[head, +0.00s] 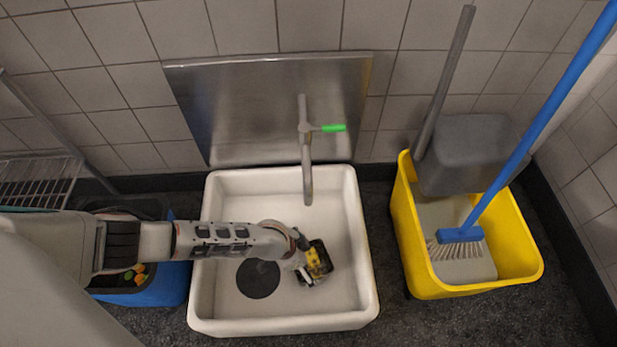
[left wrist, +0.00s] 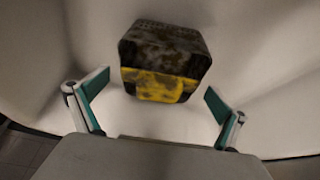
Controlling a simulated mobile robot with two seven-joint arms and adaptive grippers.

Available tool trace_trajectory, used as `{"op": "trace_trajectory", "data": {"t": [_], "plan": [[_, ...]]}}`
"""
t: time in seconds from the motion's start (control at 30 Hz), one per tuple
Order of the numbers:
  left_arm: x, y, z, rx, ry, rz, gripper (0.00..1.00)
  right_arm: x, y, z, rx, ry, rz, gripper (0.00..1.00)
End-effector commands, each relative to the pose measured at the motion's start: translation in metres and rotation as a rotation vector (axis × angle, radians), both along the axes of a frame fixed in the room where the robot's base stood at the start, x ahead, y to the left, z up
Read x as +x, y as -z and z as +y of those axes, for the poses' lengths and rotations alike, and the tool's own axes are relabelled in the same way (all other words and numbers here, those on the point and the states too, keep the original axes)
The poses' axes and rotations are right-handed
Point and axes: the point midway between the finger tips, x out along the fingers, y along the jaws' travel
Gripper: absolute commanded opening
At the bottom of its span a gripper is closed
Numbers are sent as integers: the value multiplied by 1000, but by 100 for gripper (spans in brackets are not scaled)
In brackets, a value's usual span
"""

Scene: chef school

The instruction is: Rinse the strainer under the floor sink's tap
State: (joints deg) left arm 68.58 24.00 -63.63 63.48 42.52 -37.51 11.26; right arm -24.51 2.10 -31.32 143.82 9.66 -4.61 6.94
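The white floor sink (head: 349,210) stands in the middle, with a grey tap (head: 306,165) over its back part and a green lever (head: 333,128) pointing right. No water shows at the spout. A dirty black and yellow boxy thing (head: 319,260) is in the basin, right of a dark round patch; I cannot tell for sure that it is the strainer. My left gripper (head: 302,267) reaches down into the sink beside it. In the left wrist view, the boxy thing (left wrist: 165,62) shows beyond the two spread fingers (left wrist: 158,110), with gaps on both sides. My right gripper is out of view.
A yellow bucket (head: 408,215) with a grey wringer (head: 470,150) and a blue-handled brush (head: 460,235) stands right of the sink. A blue bin (head: 165,285) is at the left, under my arm. A steel splash plate (head: 250,100) is behind the tap.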

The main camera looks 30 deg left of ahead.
Motion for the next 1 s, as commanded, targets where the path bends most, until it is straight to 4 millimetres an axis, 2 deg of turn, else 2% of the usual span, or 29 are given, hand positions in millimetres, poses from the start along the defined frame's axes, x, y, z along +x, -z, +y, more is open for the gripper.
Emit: {"op": "trace_trajectory", "data": {"t": [0.27, 0.43, 1.0], "plan": [[-1, -1, 1, 1, 0, 2, 100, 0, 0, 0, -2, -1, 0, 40], [-5, -10, 4, 1, 1, 2, 100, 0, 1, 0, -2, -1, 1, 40], [-28, -88, 24, -1, 0, 0, 100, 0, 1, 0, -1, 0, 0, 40]]}}
